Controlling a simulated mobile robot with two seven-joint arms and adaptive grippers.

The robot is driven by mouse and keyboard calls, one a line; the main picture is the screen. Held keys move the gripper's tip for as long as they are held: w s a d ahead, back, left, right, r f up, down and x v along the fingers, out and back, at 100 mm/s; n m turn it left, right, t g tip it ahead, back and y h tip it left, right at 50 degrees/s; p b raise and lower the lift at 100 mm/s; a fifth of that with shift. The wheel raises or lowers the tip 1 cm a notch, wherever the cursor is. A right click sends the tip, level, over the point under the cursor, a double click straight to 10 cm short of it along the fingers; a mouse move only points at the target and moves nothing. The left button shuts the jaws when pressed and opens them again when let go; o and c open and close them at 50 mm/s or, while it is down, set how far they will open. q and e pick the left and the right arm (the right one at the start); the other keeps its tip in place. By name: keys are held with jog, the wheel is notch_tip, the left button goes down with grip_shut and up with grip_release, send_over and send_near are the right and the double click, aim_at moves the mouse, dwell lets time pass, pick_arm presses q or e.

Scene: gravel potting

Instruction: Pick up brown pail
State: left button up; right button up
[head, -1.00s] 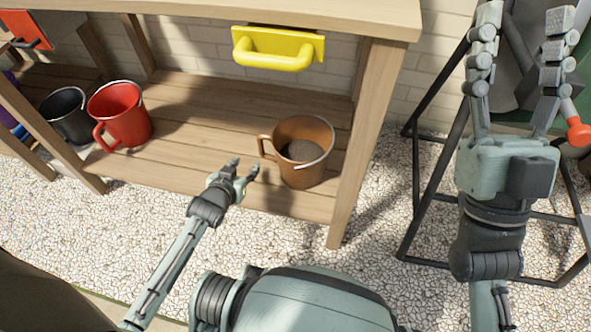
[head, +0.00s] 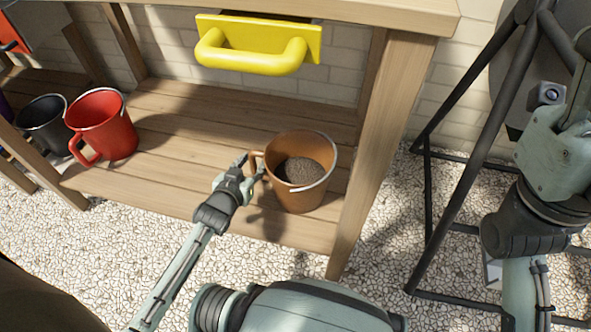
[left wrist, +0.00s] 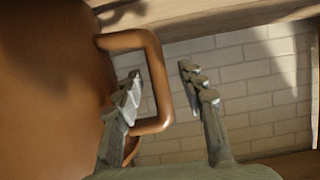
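The brown pail (head: 300,165) stands upright on the wooden lower shelf, dark gravel-like material inside it. Its side handle points left, toward my left gripper (head: 252,167). In the left wrist view the pail (left wrist: 50,80) fills the left side. My left gripper (left wrist: 167,90) is open there, one finger at the handle's loop and the other outside it, with the handle's bar between them. Whether a finger touches the handle I cannot tell. My right gripper (head: 575,100) is at the right edge of the head view, its fingers partly cut off.
A red pail (head: 103,128) and a black pail (head: 45,125) stand on the shelf to the left. A yellow drawer handle (head: 255,55) is above. A wooden leg (head: 375,150) stands right of the brown pail, and a black metal frame (head: 460,150) beyond it.

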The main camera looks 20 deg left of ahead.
pick_arm(q)
jog(key=shift+w, duration=0.1)
jog(key=shift+c, duration=0.8)
grip_shut()
jog(key=shift+r, duration=0.2)
jog(key=shift+r, duration=0.1)
